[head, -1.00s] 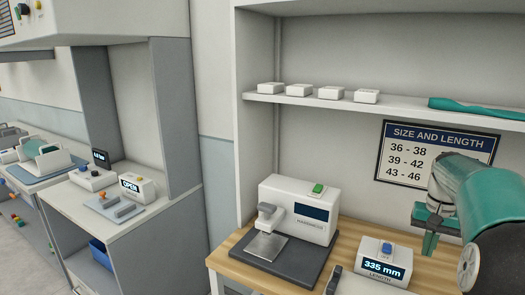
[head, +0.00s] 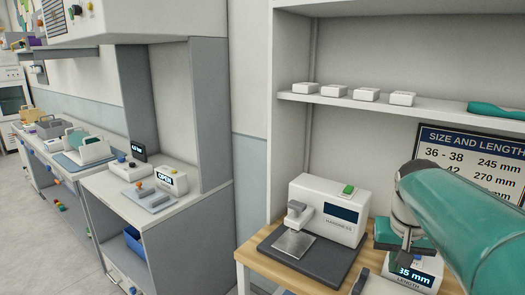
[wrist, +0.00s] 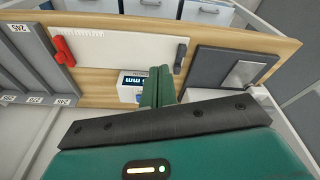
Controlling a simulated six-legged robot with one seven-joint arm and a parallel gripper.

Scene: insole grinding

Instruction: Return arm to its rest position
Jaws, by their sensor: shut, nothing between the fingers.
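My gripper (head: 403,258) hangs in front of the length display in the head view, at the end of my teal arm. In the wrist view my gripper's teal fingers (wrist: 158,88) are together and hold nothing. They partly cover the length display box (wrist: 130,86), which also shows in the head view (head: 407,280) with its reading partly hidden. The hardness tester (head: 330,212) stands on the wooden bench, left of my gripper.
A shelf (head: 440,108) with several small white boxes (head: 367,95) and a teal item (head: 497,111) runs above the bench. My arm partly covers the size and length sign (head: 470,165). A counter with an OPEN display (head: 172,181) stands left.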

